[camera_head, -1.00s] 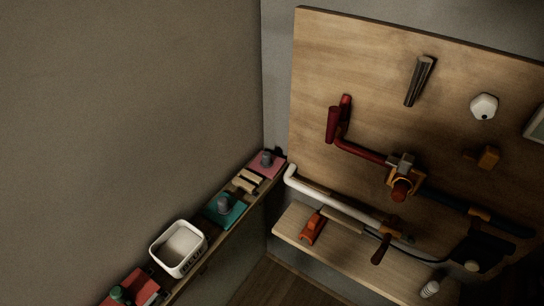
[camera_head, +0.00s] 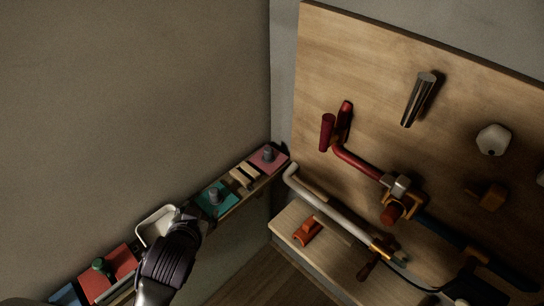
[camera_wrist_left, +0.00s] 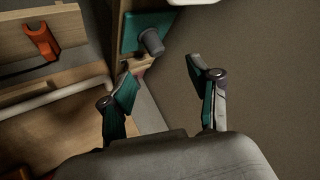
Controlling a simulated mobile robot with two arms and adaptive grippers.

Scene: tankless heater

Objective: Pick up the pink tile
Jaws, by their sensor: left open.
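The pink tile (camera_head: 270,161) lies at the far end of the narrow wall shelf, in the corner by the wooden board. A grey knob (camera_head: 267,153) stands on it. My left gripper (camera_head: 190,211) is over the shelf near the white basket, nearer to me than the teal tile and well short of the pink one. In the left wrist view its two fingers (camera_wrist_left: 160,72) are apart with nothing between them. My right gripper is not in view.
The teal tile (camera_head: 214,199) with a grey knob and some wooden pieces (camera_head: 243,176) lie between my gripper and the pink tile. The white basket (camera_head: 153,224) and a red tile (camera_head: 108,272) are nearer. The board with pipes (camera_head: 380,50) rises right of the corner.

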